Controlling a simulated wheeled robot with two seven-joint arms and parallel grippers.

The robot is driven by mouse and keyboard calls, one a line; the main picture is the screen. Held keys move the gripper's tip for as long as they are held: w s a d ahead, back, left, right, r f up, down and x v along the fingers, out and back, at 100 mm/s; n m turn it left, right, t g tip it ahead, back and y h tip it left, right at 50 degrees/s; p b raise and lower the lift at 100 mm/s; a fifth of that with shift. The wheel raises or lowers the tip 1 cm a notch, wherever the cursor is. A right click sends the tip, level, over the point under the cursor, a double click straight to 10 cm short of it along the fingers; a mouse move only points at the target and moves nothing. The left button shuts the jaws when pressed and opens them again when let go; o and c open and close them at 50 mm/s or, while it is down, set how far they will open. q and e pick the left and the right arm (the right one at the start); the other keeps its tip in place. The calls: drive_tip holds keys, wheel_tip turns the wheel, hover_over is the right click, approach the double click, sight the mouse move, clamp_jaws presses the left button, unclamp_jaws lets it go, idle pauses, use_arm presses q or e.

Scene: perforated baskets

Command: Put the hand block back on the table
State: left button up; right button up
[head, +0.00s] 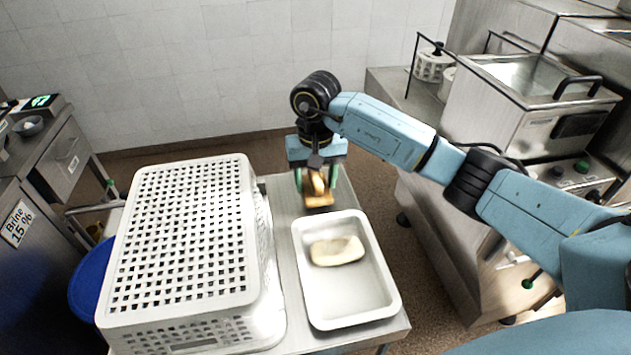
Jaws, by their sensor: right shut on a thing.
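The hand block (319,201) is a small wooden block with a lighter upright grip. My right gripper (317,179) is shut on that grip, pointing down. The block is over the back part of the steel table (283,229), just behind the white tray. I cannot tell whether its underside touches the table top. The gripper's fingers partly hide the grip. My left gripper is not in view.
A white tray (375,303) holding a pale slab (337,251) stands on the table. A large white perforated basket (187,232) fills the left side. Bare table is narrow, between and behind them. A steel appliance (522,95) stands at right.

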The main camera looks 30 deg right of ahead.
sight(316, 176)
drive_tip(key=shift+f, duration=0.85)
drive_tip(key=o, duration=1)
drive_tip(key=shift+f, duration=0.1)
drive_tip(key=shift+o, duration=0.2)
wheel_tip(316, 176, up, 12)
drive_tip(key=shift+r+b, duration=0.2)
drive_tip(key=shift+b, duration=0.45)
